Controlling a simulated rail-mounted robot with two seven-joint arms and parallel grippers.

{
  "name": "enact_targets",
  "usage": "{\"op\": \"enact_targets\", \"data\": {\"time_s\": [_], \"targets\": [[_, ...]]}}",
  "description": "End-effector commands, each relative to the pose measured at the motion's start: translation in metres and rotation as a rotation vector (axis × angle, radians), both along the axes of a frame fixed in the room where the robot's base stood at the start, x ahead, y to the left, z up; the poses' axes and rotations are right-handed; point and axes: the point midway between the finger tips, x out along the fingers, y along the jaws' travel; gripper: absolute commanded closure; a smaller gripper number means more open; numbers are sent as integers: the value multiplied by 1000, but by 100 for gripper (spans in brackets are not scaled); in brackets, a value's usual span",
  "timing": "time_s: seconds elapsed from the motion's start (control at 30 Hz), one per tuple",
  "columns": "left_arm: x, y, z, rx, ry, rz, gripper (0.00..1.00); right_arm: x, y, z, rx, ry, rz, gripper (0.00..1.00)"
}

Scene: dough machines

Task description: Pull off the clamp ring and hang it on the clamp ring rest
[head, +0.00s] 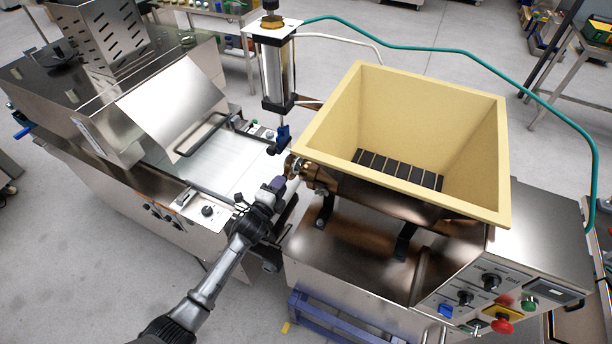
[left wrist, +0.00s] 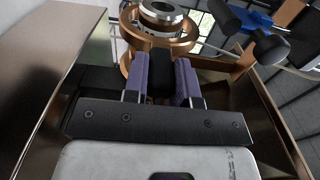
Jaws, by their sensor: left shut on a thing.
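The clamp ring (left wrist: 128,58) is copper-coloured and sits around a silver nozzle end (left wrist: 161,12) in the left wrist view. In the head view the ring (head: 292,167) is small and partly hidden, at the left end of the dough hopper's outlet. My left gripper (head: 278,184) reaches it from the front left. Its purple fingers (left wrist: 161,72) are shut on a black grip that appears to belong to the ring. I cannot tell whether the ring is fully seated or slightly off the nozzle. I cannot identify the clamp ring rest. My right gripper is not in view.
The cream hopper (head: 330,118) stands right of the gripper above a steel machine body (head: 350,245). A steel machine with a flat bed (head: 225,165) lies to the left. A vertical cylinder (head: 277,75) with a blue part (head: 283,133) stands just behind the ring.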

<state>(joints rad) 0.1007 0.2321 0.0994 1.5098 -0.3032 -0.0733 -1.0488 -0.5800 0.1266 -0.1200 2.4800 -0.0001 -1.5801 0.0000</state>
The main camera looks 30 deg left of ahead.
Motion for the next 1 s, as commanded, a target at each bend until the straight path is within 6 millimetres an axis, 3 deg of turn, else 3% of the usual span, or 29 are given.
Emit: {"op": "enact_targets", "data": {"time_s": [0.5,1.0], "targets": [[-6,44,2,2,-3,0,100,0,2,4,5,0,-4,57],[-7,48,4,2,-4,0,100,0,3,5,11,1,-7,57]]}}
